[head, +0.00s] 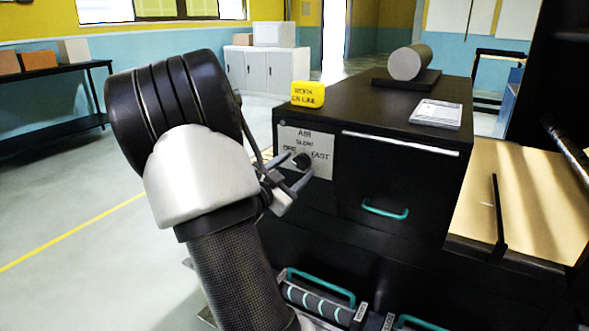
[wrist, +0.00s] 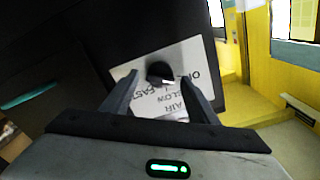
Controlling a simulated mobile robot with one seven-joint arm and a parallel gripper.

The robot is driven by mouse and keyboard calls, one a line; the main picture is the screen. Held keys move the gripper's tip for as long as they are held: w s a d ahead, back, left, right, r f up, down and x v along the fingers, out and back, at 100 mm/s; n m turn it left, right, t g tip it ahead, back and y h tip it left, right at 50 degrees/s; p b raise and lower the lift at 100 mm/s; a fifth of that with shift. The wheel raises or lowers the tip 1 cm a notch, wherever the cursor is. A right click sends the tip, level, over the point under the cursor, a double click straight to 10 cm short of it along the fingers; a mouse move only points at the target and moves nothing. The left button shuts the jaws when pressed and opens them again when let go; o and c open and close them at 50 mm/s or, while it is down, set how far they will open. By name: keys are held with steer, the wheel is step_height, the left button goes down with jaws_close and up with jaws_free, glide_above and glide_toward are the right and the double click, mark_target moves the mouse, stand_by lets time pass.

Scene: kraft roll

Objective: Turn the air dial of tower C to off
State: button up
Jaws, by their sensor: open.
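The air dial (head: 302,160) is a black round knob on a white plate (head: 320,142) lettered AIR, SLOW, FAST and a partly covered word at left. The plate is on the front of a black cabinet (head: 375,115). My gripper (head: 297,168) is open in front of the dial, one finger to each side. In the wrist view the dial (wrist: 160,72) sits between and just beyond the fingertips, and the plate (wrist: 190,92) appears upside down. A small white mark shows on the knob; its exact setting is unclear. I cannot see any tower letter.
A yellow lettered block (head: 307,94), a grey roll (head: 409,62) on a dark base and a white pad (head: 436,113) lie on the cabinet top. A drawer with a teal handle (head: 385,210) is right of the plate. Brown sheet (head: 535,205) lies at right. Floor at left is clear.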

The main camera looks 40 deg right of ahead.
steer(key=v, duration=1.7)
steer(key=shift+a, duration=0.1)
steer(key=w+a+r+n+t+y+p, duration=0.4)
steer(key=w+a+r+n+t+y, duration=0.25)
steer(key=w+a+y, duration=0.3)
steer(key=s+a+r+n+y+p, duration=0.1)
steer(key=a+r+n+y, duration=0.15)
steer(key=a, duration=0.25)
steer(key=s+a+r+n+y+p, duration=0.1)
steer(key=a+r+n+y+p, duration=0.1)
steer(key=a+n+y, duration=0.3)
steer(key=s+a+r+n+g+y+p, duration=0.25)
steer(key=s+a, duration=0.35)
steer(key=s, duration=0.3)
steer(key=s+d+f+n+g+h+p, duration=0.1)
steer(key=s+d+n+g+h, duration=0.1)
steer(key=s, duration=1.1)
steer(key=shift+d+f+n+g, duration=0.15)
steer(key=shift+d+n+g, duration=0.4)
steer(key=shift+n, duration=0.5)
